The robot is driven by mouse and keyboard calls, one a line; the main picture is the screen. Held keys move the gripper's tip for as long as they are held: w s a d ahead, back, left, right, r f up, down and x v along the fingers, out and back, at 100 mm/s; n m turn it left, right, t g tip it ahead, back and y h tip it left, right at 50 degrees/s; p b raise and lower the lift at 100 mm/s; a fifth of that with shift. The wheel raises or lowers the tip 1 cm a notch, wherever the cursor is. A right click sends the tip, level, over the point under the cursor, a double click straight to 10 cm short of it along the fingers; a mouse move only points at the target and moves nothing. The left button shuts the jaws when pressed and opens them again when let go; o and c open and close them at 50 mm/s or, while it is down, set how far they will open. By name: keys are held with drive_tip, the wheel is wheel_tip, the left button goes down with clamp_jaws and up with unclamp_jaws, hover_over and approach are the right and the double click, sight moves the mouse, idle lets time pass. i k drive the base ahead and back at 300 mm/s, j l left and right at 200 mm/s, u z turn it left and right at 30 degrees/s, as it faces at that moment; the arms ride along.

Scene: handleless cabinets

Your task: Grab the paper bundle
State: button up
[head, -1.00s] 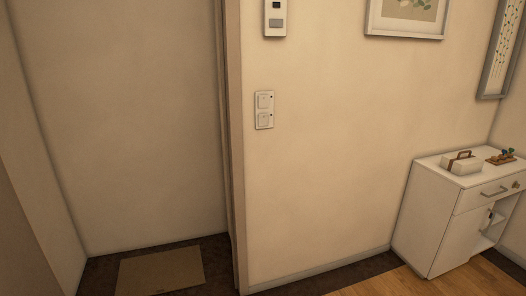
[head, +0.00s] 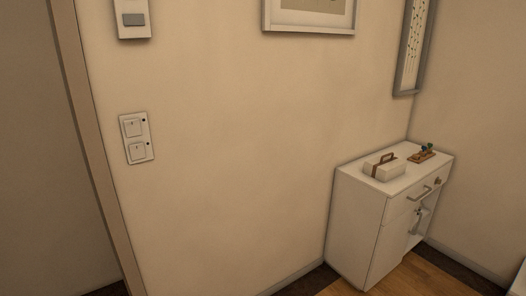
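A small white block with a brown strap or handle (head: 384,167) lies on top of the white cabinet (head: 354,220) at the right in the head view. It looks like it could be the paper bundle, but it is too small to be sure. Nothing touches it. My gripper is not in view.
A small brown tray-like object with blue-green items (head: 422,154) sits beside the white block, further right. A drawer handle (head: 422,192) sticks out from the cabinet front. A door frame (head: 95,150) stands at left. Wooden floor (head: 420,276) shows clear in front of the cabinet.

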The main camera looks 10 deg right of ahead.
sight(385, 168)
drive_tip(key=i+l+z, duration=0.2)
drive_tip(key=i+z, duration=0.3)
drive_tip(key=i, duration=0.2)
drive_tip(key=i+j+z, duration=0.1)
drive_tip(key=i+z, duration=0.35)
drive_tip(key=i, duration=0.2)
drive_tip(key=i+j+z, duration=0.35)
drive_tip(key=i+z, duration=0.15)
drive_tip(key=i, duration=0.2)
drive_tip(key=i+j+z, duration=0.3)
drive_tip(key=i, duration=0.2)
drive_tip(key=i+j+z, duration=0.3)
drive_tip(key=i+j, duration=0.1)
drive_tip(key=i, duration=0.15)
drive_tip(key=i+j+z, duration=0.1)
drive_tip(key=i, duration=0.2)
